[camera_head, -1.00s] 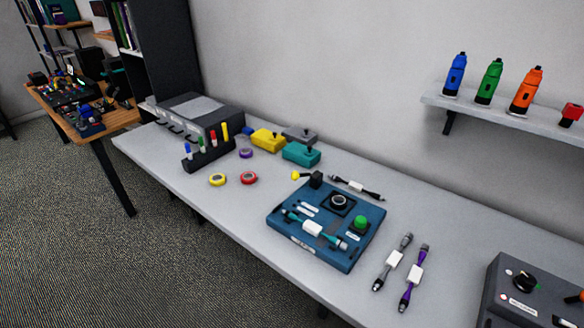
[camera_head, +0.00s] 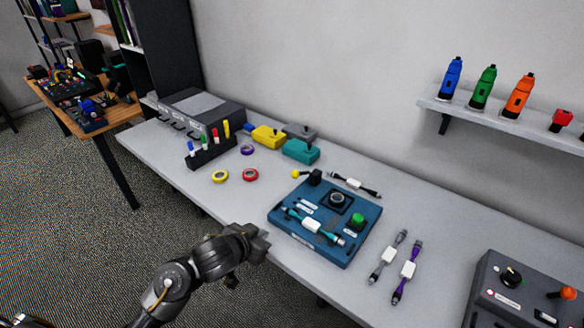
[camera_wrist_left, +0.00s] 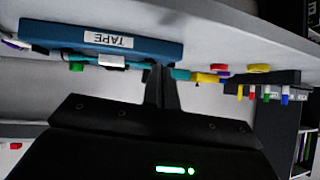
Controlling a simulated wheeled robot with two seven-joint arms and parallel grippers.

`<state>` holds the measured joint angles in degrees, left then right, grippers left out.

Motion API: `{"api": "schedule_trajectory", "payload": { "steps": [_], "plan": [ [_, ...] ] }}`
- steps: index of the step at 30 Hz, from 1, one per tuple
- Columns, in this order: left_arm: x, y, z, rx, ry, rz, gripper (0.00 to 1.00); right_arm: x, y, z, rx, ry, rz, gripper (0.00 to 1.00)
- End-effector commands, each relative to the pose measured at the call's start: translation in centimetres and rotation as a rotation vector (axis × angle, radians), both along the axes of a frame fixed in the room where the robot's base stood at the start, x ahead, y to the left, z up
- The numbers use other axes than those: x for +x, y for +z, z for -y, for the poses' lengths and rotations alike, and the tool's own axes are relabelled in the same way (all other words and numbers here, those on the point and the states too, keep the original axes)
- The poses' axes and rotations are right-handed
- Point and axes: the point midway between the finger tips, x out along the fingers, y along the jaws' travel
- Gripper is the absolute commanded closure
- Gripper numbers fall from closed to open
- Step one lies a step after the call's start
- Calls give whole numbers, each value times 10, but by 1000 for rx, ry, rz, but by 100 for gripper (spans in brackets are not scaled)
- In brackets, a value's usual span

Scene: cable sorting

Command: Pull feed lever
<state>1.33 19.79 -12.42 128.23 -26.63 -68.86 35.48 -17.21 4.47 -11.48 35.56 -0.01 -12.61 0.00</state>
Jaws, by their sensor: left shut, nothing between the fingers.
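The blue tape device (camera_head: 329,248) lies on the grey table with a green button (camera_head: 357,219) and a round black socket. A cable with a white label (camera_head: 311,225) lies across its front. At its back left corner a lever with a yellow knob (camera_head: 295,174) sticks out from a black block (camera_head: 315,177). My left gripper (camera_head: 264,245) is shut and empty near the table's front edge, left of the device and apart from it. In the left wrist view, which is upside down, the shut fingers (camera_wrist_left: 161,88) point towards the table, with the device's TAPE front (camera_wrist_left: 60,37) beside them.
Two cables (camera_head: 405,270) lie right of the device and another (camera_head: 354,185) behind it. Tape rolls (camera_head: 250,175) and a marker holder (camera_head: 211,154) are at left.

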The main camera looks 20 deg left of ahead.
Motion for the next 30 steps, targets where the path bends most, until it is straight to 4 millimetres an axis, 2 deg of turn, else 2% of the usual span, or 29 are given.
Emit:
{"api": "schedule_trajectory", "payload": {
  "steps": [1, 6, 12, 15, 21, 30],
  "plan": [
    [15, 12, 0, -1, -12, 35, 100, -1, 0, 1, -1, 1, -1, 45],
    [57, 51, 4, -30, -63, 126, 100, -1, 0, 3, -4, 2, -1, 45],
    [101, 103, 3, -66, -124, 205, 100, -1, 0, 3, -4, 2, -1, 45],
    [117, 127, 0, -82, -148, 224, 100, -1, 0, 3, -4, 2, -1, 45],
    [128, 145, -3, -100, -166, 228, 100, -1, 0, 3, -3, 1, -1, 45],
    [128, 145, -3, -103, -166, 228, 100, 0, 0, 3, -3, 1, -1, 45]
  ]
}}
